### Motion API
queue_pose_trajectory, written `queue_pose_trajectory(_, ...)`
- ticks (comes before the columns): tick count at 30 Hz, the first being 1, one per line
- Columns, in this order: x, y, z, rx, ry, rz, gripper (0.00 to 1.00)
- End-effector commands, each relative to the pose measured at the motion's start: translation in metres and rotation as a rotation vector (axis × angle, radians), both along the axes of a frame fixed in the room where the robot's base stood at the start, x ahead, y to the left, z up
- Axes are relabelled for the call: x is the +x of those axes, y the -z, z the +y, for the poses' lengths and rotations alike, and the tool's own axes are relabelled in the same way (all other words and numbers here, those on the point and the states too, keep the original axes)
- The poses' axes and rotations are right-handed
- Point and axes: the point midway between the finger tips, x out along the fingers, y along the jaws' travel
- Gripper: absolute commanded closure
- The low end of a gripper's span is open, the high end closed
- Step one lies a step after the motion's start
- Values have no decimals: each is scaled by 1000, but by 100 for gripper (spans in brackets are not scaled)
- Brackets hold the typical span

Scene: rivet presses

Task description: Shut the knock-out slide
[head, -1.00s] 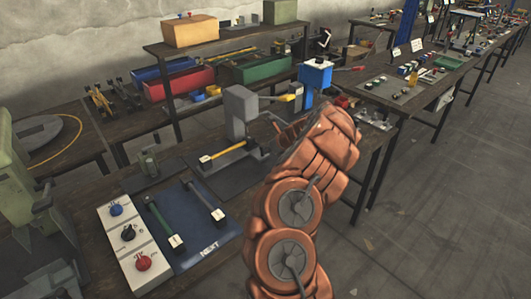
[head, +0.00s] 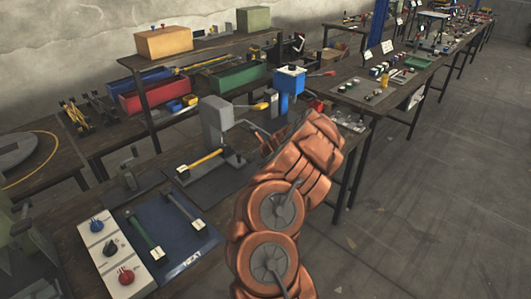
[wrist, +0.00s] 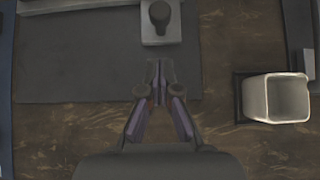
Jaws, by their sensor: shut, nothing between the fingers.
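In the wrist view, my gripper (wrist: 160,70) points ahead with its fingertips together and nothing between them. Just beyond the tips is a pale metal plate with a dark round knob (wrist: 160,14), on a dark grey mat (wrist: 85,75). The plate and knob may be part of the knock-out slide; I cannot tell how far it is open. In the head view, a grey press (head: 217,120) stands on the bench with a yellow-handled bar (head: 203,160) in front. My arm hides my fingertips there.
A square open-topped pale cup (wrist: 277,98) stands right of my gripper in the wrist view. A blue press (head: 291,82) stands behind my arm. A blue mat (head: 170,222) with two levers and a white knob panel (head: 112,258) lie at the near left.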

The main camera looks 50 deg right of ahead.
Motion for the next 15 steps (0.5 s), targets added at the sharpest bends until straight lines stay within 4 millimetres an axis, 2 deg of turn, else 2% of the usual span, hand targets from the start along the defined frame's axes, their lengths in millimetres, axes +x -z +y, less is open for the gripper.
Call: queue_pose_trajectory(15, -44, -38, 1, -1, 4, 1, 100)
